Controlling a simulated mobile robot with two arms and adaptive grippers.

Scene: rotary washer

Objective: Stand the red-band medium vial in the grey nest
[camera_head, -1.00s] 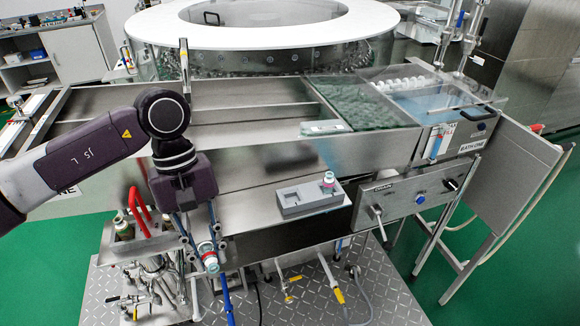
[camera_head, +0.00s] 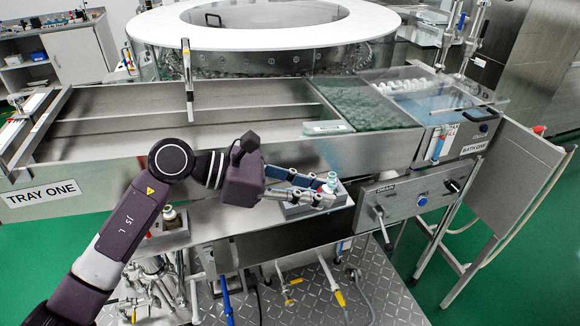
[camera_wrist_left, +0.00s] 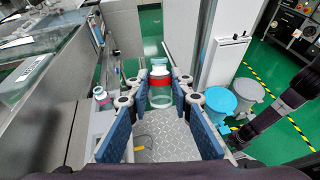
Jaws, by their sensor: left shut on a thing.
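The red-band vial (camera_wrist_left: 160,82) is upright between the fingers of my left gripper (camera_wrist_left: 160,95) in the left wrist view; the gripper is shut on it. In the head view my left gripper (camera_head: 322,196) reaches across the grey nest (camera_head: 294,212) and hides much of it. I cannot tell whether the held vial touches the nest.
The nest is on a steel shelf (camera_head: 265,240) in front of the washer trough. A control panel (camera_head: 405,198) with a lever and knobs is close on the right. A clear block (camera_head: 328,128) lies on the ledge behind. A holder with vials (camera_head: 170,218) is at the left.

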